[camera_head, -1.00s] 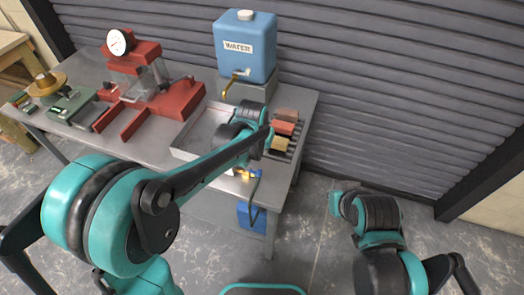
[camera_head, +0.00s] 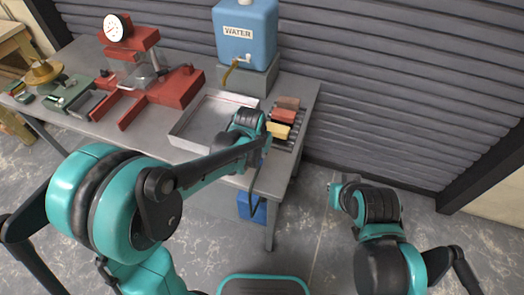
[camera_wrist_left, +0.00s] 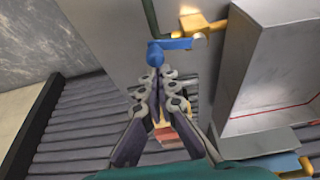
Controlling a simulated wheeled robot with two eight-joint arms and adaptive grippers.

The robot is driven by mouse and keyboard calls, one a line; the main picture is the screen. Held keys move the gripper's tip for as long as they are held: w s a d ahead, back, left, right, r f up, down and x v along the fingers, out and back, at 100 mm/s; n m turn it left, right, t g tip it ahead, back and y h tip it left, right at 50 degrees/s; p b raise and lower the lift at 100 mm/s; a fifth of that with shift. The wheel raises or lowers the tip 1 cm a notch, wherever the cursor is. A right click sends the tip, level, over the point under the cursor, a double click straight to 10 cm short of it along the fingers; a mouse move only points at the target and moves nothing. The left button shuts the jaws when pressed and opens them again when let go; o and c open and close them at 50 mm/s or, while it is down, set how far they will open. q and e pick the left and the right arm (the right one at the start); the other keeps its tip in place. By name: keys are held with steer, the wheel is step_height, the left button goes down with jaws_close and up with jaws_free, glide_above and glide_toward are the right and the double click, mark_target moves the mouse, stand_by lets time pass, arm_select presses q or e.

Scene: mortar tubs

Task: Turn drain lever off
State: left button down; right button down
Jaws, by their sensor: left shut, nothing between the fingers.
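In the left wrist view a brass drain valve (camera_wrist_left: 207,30) carries a blue lever (camera_wrist_left: 176,44) with a rounded knob at its end. My left gripper (camera_wrist_left: 158,78) is shut and empty, with its fingertips close below the knob. I cannot tell whether they touch it. In the head view my left wrist and forearm hide the valve, lever and fingertips. A dark hose (camera_head: 254,192) runs down from that spot to a blue container (camera_head: 250,208) under the table. My right arm shows at the lower right, but its fingers do not.
A metal tray (camera_head: 190,128) sits on the grey table (camera_head: 85,58). The blue water tank (camera_head: 246,32), with a brass tap, stands behind it. Coloured blocks (camera_head: 284,117) lie on a rack at the right edge. A red press (camera_head: 150,85) stands left. Open floor lies right.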

arm_select(q)
steer(key=shift+s+a+m, duration=0.1)
steer(key=shift+s+m, duration=0.2)
steer(key=shift+m, duration=0.3)
steer(key=shift+s+a+m+h, duration=0.1)
steer(key=shift+s+m+h, duration=0.25)
steer(key=shift+m, duration=0.45)
steer(key=m, duration=0.1)
steer(key=s+a+m+g+h, duration=0.1)
steer(key=m, duration=0.1)
steer(key=shift+s, duration=0.15)
steer(key=m, duration=0.2)
steer(key=s+a+m+g, duration=0.1)
steer(key=m, duration=0.1)
steer(key=shift+a+h, duration=0.15)
steer(key=shift+h, duration=0.2)
steer(key=m, duration=0.1)
steer(key=a+m+g, duration=0.1)
steer(key=m, duration=0.1)
steer(key=shift+s+a+m+g, duration=0.25)
steer(key=shift+s+m+g, duration=0.05)
steer(key=shift+m, duration=0.1)
steer(key=shift+w, duration=0.1)
steer(key=shift+w+d, duration=0.15)
steer(key=shift+w, duration=0.55)
steer(key=shift+d, duration=0.1)
